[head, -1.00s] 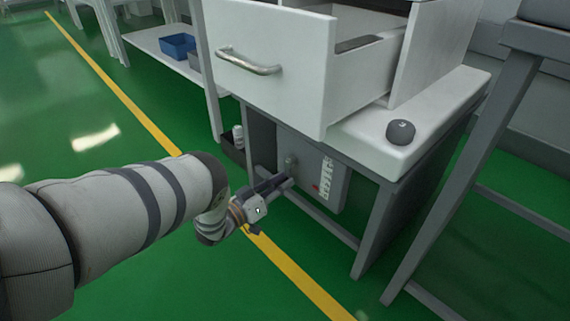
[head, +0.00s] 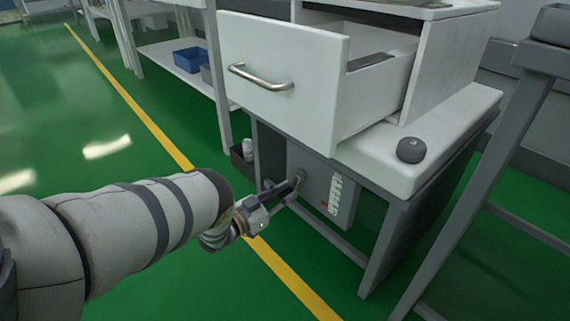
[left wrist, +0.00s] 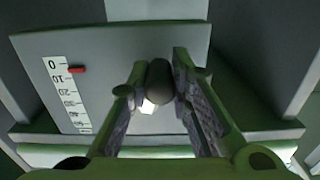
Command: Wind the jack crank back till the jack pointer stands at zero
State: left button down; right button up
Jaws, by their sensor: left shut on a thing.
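The jack is a grey box (head: 311,172) under the white cart, with a white scale strip (head: 335,195) on its face. In the left wrist view the scale (left wrist: 68,95) reads from 0 upward, and the red jack pointer (left wrist: 77,70) stands between 0 and 10, just off the 0 mark. My left gripper (head: 296,183) reaches the box front. In the left wrist view its fingers (left wrist: 159,74) are closed around the dark crank handle (left wrist: 159,82). The rest of the crank is mostly hidden behind the handle and fingers. My right gripper is not in view.
An open white drawer (head: 285,95) overhangs the jack. A dark round knob (head: 411,150) sits on the cart's white ledge (head: 385,160). Grey frame legs (head: 385,245) stand right of the jack. A blue bin (head: 190,60) is on a shelf behind. Green floor is clear at left.

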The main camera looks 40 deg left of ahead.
pick_arm(q)
jog(key=c, duration=1.5)
grip_release()
jog(key=shift+o, duration=0.2)
jog(key=s+a, duration=0.1)
jog(key=s, duration=1.1)
